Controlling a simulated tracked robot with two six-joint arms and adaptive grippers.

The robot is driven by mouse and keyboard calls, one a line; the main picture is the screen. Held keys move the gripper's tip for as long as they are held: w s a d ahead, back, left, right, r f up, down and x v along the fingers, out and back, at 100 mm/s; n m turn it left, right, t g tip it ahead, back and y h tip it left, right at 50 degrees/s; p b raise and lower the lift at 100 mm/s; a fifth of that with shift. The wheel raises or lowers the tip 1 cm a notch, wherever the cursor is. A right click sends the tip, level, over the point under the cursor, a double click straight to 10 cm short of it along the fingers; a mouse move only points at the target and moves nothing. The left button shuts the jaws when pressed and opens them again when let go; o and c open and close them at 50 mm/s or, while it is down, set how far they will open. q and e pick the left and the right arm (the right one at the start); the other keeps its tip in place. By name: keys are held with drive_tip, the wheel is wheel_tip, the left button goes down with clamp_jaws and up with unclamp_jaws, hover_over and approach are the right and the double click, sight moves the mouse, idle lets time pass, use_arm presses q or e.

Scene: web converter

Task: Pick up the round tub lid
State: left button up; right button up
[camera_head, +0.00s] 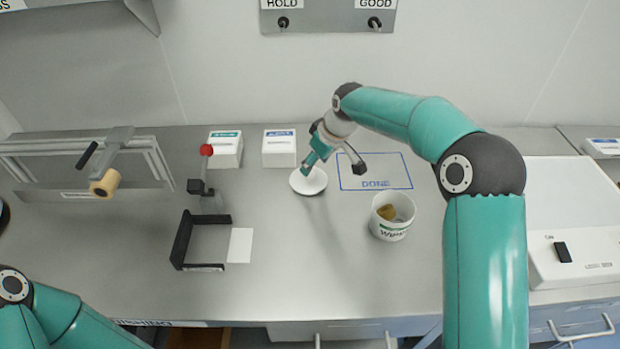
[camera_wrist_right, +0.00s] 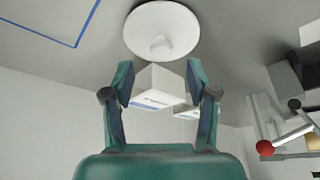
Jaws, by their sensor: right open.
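The round tub lid (camera_head: 309,183) is a white disc on the grey bench, left of the blue DONE outline in the head view. In the right wrist view the lid (camera_wrist_right: 162,32) shows a small knob at its middle, just beyond the fingertips. My right gripper (camera_head: 335,163) is open and empty, above and beside the lid; its fingers stand apart in the right wrist view (camera_wrist_right: 160,80). The white tub (camera_head: 391,228) stands open to the right with a yellow-brown piece inside. Of my left arm, only links show at the lower left; its gripper is out of view.
Two white boxes (camera_head: 225,152) (camera_head: 279,157) stand behind the lid. A black frame fixture (camera_head: 181,243) with a white card (camera_head: 240,246) and a red-knobbed clamp (camera_head: 206,150) are on the left. The bench (camera_head: 320,275) in front of the lid is clear.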

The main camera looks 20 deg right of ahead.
sight(311, 174)
drive_tip(key=p+x, duration=0.1)
drive_tip(key=x, duration=0.3)
drive_tip(key=shift+a+f+p, duration=0.1)
drive_tip(key=shift+f+p, duration=0.05)
drive_tip(key=shift+p, duration=0.15)
drive_tip(key=shift+w+f, duration=0.1)
drive_tip(key=shift+f, duration=0.2)
drive_tip(key=c, duration=1)
